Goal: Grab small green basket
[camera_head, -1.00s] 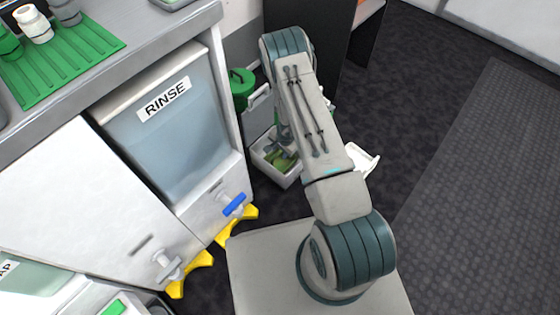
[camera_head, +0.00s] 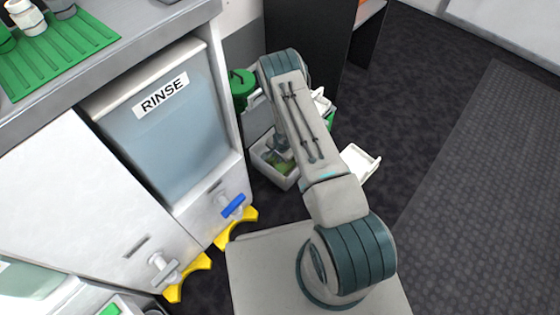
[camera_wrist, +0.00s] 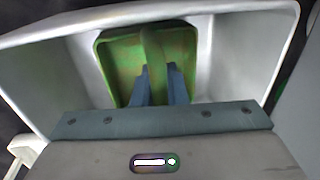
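The small green basket (camera_wrist: 121,58) sits inside a white open bin (camera_wrist: 232,50) in the wrist view. Its thick green handle (camera_wrist: 152,47) arches toward the camera. My gripper (camera_wrist: 160,80) reaches into the bin, its two blue fingers one on each side of the handle. A narrow gap shows between the fingers, with the handle in it. I cannot tell whether they press on it. In the head view the bin (camera_head: 289,181) stands on the floor with green (camera_head: 268,158) inside, and my gripper (camera_head: 279,146) is down in it, mostly hidden by my arm.
A counter with a RINSE tank (camera_head: 165,130) and yellow feet (camera_head: 236,228) stands to the left. A green lidded container (camera_head: 242,84) is behind the bin. A white open drawer or tray (camera_head: 360,163) lies right of my arm. The dark floor (camera_head: 440,150) at right is clear.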

